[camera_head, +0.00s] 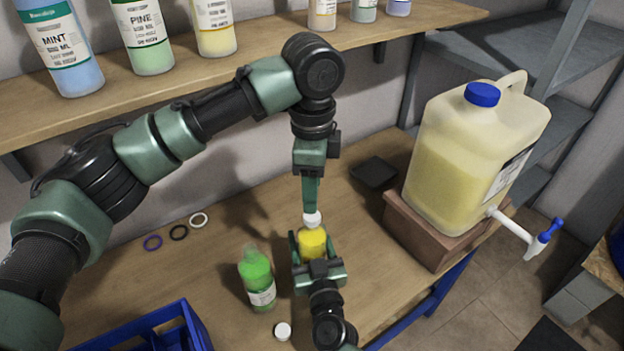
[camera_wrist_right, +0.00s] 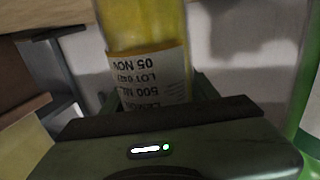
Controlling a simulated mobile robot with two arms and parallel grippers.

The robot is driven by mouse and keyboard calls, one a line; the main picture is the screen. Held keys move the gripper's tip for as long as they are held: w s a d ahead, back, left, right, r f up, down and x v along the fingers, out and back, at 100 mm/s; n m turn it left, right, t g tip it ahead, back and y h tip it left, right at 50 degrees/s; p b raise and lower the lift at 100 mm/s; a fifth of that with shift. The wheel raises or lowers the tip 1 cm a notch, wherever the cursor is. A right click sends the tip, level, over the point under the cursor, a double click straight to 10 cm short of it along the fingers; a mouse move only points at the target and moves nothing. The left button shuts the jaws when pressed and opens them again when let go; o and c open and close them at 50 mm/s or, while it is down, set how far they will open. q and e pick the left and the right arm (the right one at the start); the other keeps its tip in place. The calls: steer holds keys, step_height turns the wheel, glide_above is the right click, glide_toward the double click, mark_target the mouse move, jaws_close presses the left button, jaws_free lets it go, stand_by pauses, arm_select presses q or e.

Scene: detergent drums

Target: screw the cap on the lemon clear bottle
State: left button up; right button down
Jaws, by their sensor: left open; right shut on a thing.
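The lemon clear bottle (camera_head: 312,245) stands upright with yellow liquid in it. Its label (camera_wrist_right: 150,78) shows upside down in the right wrist view. My right gripper (camera_head: 317,265) is shut around the bottle's body. A white cap (camera_head: 312,219) sits at the top of the bottle; I cannot tell how far it is threaded on. My left gripper (camera_head: 311,207) points down from above, right at the cap, with its jaws open. Its fingertips hide part of the cap.
A green bottle (camera_head: 257,278) stands left of the lemon bottle, a loose white cap (camera_head: 282,331) near it. A blue crate (camera_head: 150,330) is front left. A large jug (camera_head: 465,160) with a tap stands on a box at right. Small rings (camera_head: 179,232) lie at left.

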arm_select(q)
steer(key=n, duration=0.7)
steer(key=shift+r+n, duration=0.25)
steer(key=shift+n, duration=0.15)
steer(key=n, duration=0.4)
steer(key=shift+r, duration=0.15)
steer(key=n, duration=0.7)
steer(key=shift+r+n, duration=0.2)
steer(key=shift+n, duration=0.1)
steer(key=n, duration=0.6)
steer(key=shift+r+n, duration=0.2)
steer(key=shift+n, duration=0.1)
steer(key=shift+f, duration=4.05)
jaws_close()
